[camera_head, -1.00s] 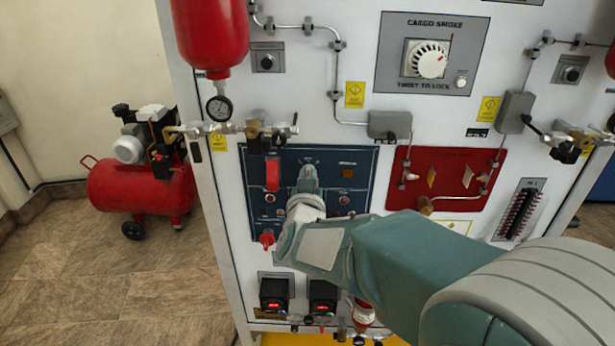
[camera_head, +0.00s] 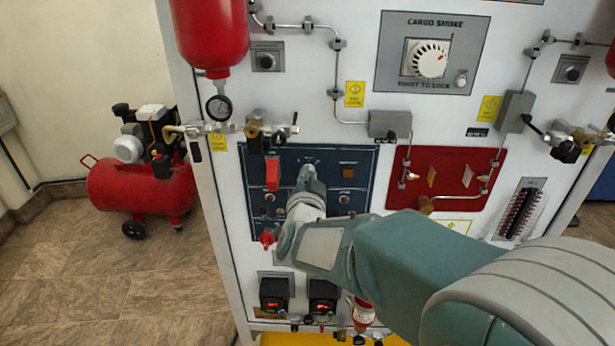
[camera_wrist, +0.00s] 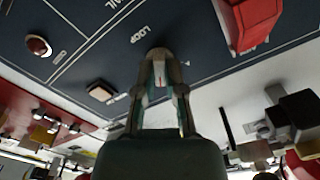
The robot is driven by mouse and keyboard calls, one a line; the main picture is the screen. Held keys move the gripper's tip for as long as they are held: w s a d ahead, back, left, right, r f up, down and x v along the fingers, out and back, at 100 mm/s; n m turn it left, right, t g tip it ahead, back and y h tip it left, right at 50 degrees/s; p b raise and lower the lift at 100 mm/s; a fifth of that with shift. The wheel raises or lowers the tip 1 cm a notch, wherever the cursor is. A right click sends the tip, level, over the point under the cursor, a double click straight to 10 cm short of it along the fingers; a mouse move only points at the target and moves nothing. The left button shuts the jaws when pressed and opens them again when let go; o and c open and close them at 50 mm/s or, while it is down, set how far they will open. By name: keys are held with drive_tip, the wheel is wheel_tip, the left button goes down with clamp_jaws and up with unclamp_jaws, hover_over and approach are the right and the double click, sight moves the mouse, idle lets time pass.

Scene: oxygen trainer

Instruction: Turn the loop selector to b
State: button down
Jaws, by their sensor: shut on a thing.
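The blue panel (camera_head: 335,153) carries the loop selector. In the wrist view, the selector knob (camera_wrist: 160,54) stands out from the dark panel beside the "LOOP" lettering. My gripper (camera_wrist: 160,76) is shut on this knob, with one finger on each side of it. A small red mark shows between the fingers. In the head view my gripper (camera_head: 311,182) reaches the upper middle of the blue panel and covers the knob. The knob's exact pointing is hard to read.
A red guarded switch (camera_head: 272,174) is left of my gripper on the panel; its cover (camera_wrist: 248,22) is close in the wrist view. A square amber button (camera_head: 347,172) is to the right. A red panel (camera_head: 480,165) and pipes lie further right. A red compressor (camera_head: 140,190) stands left.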

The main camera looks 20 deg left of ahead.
drive_tip(key=shift+r+m, duration=0.1)
drive_tip(key=shift+m, duration=1.1)
drive_tip(key=c, duration=0.7)
unclamp_jaws()
drive_tip(key=shift+d, duration=0.15)
drive_tip(key=v, duration=1.2)
